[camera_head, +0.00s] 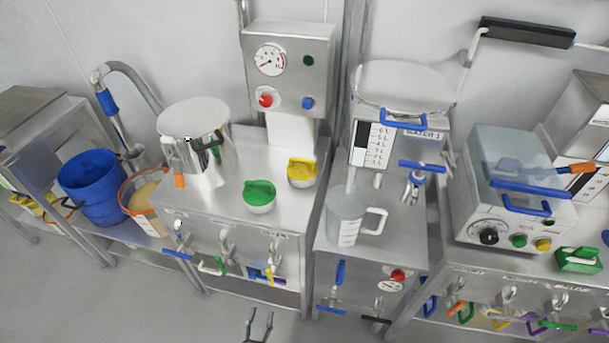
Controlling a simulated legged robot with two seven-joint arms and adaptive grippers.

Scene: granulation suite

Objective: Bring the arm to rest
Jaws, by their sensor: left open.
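My left gripper (259,324) shows at the bottom edge of the head view, left of centre. Its two dark fingers point up and stand apart, with nothing between them. It is over the grey floor, in front of the steel bench (245,219) and apart from it in the picture. The rest of my left arm is below the frame. My right gripper does not show.
A steel pot (196,130), a green-lidded cup (259,196) and a yellow-lidded cup (301,172) stand on the bench. A measuring jug (345,217) stands to the right. Handled valves hang along the bench fronts. The floor (110,305) at lower left is clear.

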